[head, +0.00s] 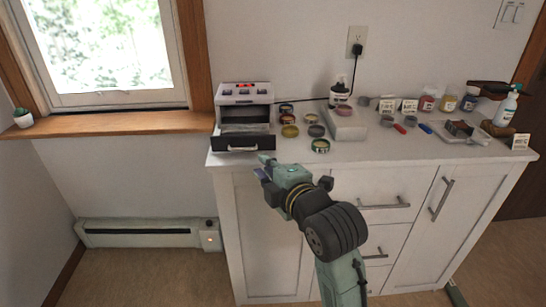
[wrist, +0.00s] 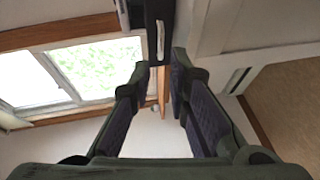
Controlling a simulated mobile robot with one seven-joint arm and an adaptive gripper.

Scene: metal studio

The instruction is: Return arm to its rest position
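My arm reaches up from the lower right in the head view. My gripper (head: 263,168) is in front of the cabinet's left part, near the counter's front edge and just below the small white oven-like box (head: 243,93). In the wrist view my gripper (wrist: 160,72) has its two dark-padded fingers apart, with nothing held between them. The box has a dark opening and a black front panel (head: 235,145) low at its front. A dark panel with a pale handle (wrist: 160,38) shows just beyond the fingertips in the wrist view.
The white cabinet's counter (head: 365,154) holds several small tins, jars, a pump bottle (head: 506,108) and a tray (head: 465,134). A window (head: 105,50) with a wooden sill is at left. A baseboard heater (head: 140,233) runs along the wall; the floor left of the cabinet is clear.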

